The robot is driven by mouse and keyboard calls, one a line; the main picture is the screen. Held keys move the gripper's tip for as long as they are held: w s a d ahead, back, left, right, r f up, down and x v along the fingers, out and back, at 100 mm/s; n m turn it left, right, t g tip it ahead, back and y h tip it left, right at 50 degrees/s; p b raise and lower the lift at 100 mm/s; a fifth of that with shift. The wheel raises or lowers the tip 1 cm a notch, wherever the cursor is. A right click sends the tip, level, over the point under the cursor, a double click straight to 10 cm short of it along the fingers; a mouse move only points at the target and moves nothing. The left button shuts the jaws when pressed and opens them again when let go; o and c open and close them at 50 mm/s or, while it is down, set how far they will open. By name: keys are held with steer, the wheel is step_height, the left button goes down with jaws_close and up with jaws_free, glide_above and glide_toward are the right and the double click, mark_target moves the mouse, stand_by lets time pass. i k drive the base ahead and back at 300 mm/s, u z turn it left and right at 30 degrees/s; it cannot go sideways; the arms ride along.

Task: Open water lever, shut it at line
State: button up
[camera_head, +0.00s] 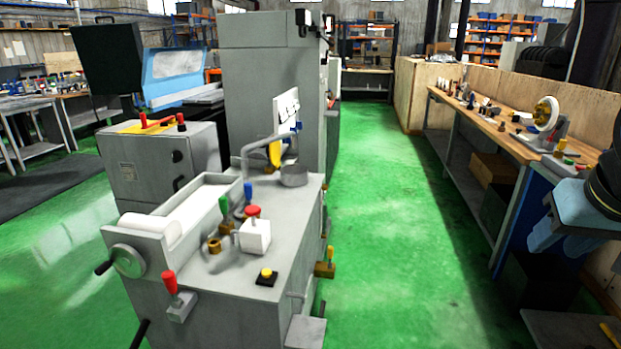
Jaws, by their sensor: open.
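The grinder (250,310) stands left of centre, with several coloured levers on its top. A lever with a blue handle (248,190) stands upright beside one with a green handle (224,205). A bent grey pipe (246,160) rises behind them, with another blue handle (297,127) near its far end. I cannot tell which blue handle is the water lever. A round grey vessel (294,175) stands below the pipe's end; no line or water level can be made out. My gripper (560,240) is open and empty at the right edge, far from the levers.
A long workbench (495,135) with tools runs along the right. The green floor (390,250) between is clear.

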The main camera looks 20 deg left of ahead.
mark_target(247, 186)
steer(key=z, duration=0.15)
steer(key=i, duration=1.05)
steer(key=u, duration=0.5)
steer(key=i, duration=0.85)
steer(key=u, duration=0.65)
steer(key=k, duration=0.8)
steer(key=u, duration=0.25)
steer(key=i, duration=0.85)
steer(key=z, duration=0.1)
